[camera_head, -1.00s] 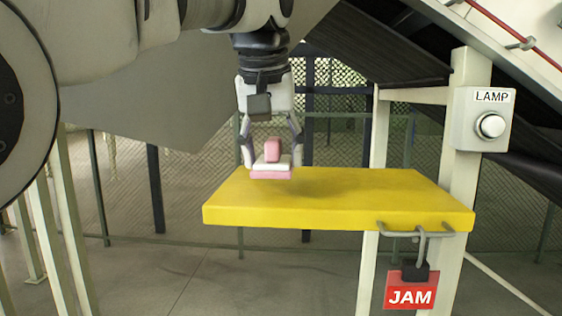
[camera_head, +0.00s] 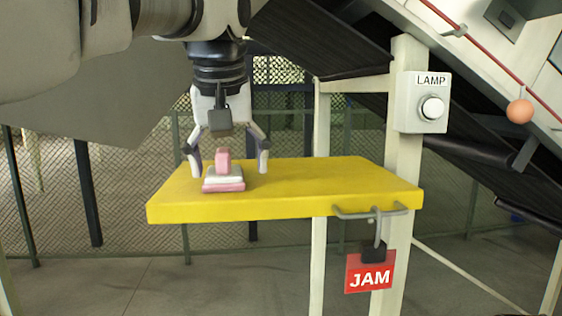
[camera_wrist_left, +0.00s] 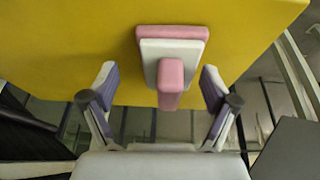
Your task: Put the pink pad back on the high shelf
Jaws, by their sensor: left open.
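The pink pad (camera_head: 223,186) has a pink base, a white middle layer and an upright pink grip block. It rests on the yellow shelf (camera_head: 320,190), near the shelf's left part. My left gripper (camera_head: 227,170) is open above and around the pad, with one finger on each side and gaps between. In the left wrist view the pad (camera_wrist_left: 171,80) lies between and just beyond the open fingertips (camera_wrist_left: 160,80), over the yellow shelf (camera_wrist_left: 80,50). My right gripper is in neither view.
A lamp box (camera_head: 423,103) is on the post right of the shelf. A red JAM tag (camera_head: 369,271) hangs with a padlock from the shelf's front bar. A red cord with an orange ball (camera_head: 519,111) is at the right. The shelf's right part is bare.

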